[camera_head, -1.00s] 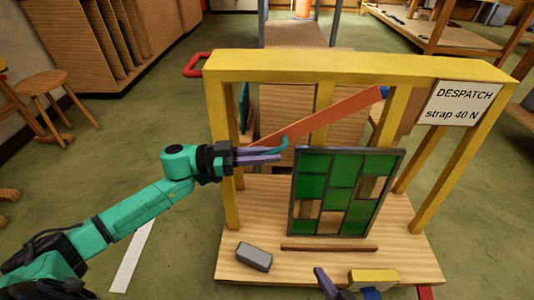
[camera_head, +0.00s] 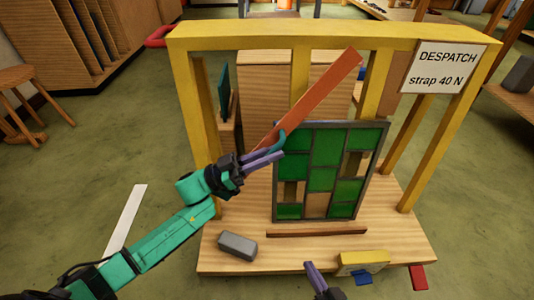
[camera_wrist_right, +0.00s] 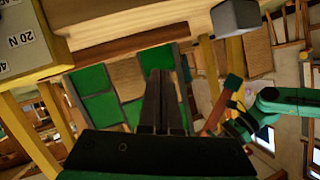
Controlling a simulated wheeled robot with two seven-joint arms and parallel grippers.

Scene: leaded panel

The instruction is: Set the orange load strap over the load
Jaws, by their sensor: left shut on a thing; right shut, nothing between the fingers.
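The orange strap (camera_head: 312,98) is a long flat bar, tilted up to the right, in front of the yellow frame and near the panel's upper left. My left gripper (camera_head: 272,150) is shut on its lower end. The strap also shows in the right wrist view (camera_wrist_right: 216,117), with my left arm beside it. The load is a leaded panel (camera_head: 326,172) of green and clear panes, standing upright on the wooden base (camera_head: 225,258). My right gripper (camera_head: 318,275) is shut and empty in front of the base; its fingers (camera_wrist_right: 163,100) point at the panel in the wrist view.
The yellow frame (camera_head: 290,42) spans over the panel and carries a sign (camera_head: 443,67) reading "DESPATCH strap 40 N". A grey block (camera_head: 238,244), a brown strip (camera_head: 316,232) and a yellow block (camera_head: 364,258) lie at the front of the base. A red piece (camera_head: 418,277) is at right.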

